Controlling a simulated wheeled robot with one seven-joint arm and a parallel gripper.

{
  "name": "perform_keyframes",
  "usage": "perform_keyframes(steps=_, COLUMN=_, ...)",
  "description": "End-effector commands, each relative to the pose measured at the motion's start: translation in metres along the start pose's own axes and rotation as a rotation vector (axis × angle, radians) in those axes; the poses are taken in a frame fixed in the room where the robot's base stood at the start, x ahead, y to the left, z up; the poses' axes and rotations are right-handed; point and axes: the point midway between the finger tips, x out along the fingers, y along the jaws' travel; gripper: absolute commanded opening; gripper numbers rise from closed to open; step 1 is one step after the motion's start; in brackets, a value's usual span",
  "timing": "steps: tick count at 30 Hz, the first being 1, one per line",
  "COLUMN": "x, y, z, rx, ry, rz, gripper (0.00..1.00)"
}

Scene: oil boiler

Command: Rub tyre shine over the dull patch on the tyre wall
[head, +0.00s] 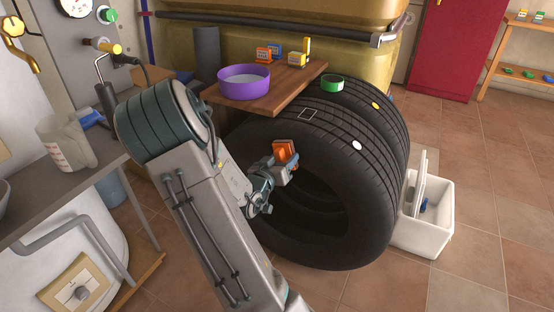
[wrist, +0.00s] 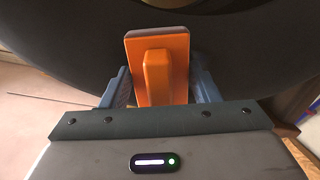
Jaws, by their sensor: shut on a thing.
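My gripper (wrist: 158,82) is shut on an orange block-shaped applicator (wrist: 158,50). In the wrist view its raised handle sits between the two blue-grey fingers, and a darker pad edge shows at its top. In the head view the applicator (head: 284,151) is in front of the near tyre's wall (head: 236,140), to the upper left of the tyre's open centre. I cannot tell whether its pad touches the rubber. The tyre wall (wrist: 60,50) also fills the upper wrist view as a dark curved surface. I cannot make out a dull patch; the applicator and arm hide part of the wall.
A wooden board (head: 272,95) beside the tyres holds a purple bowl (head: 244,80) and small boxes (head: 297,59).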

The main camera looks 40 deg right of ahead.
Motion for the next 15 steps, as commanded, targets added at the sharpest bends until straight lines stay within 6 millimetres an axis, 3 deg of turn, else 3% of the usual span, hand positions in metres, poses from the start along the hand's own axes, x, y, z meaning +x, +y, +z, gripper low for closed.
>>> perform_keyframes(steps=15, x=0.001, y=0.038, z=0.014, rx=0.002, ry=-0.002, rz=0.009, gripper=0.37)
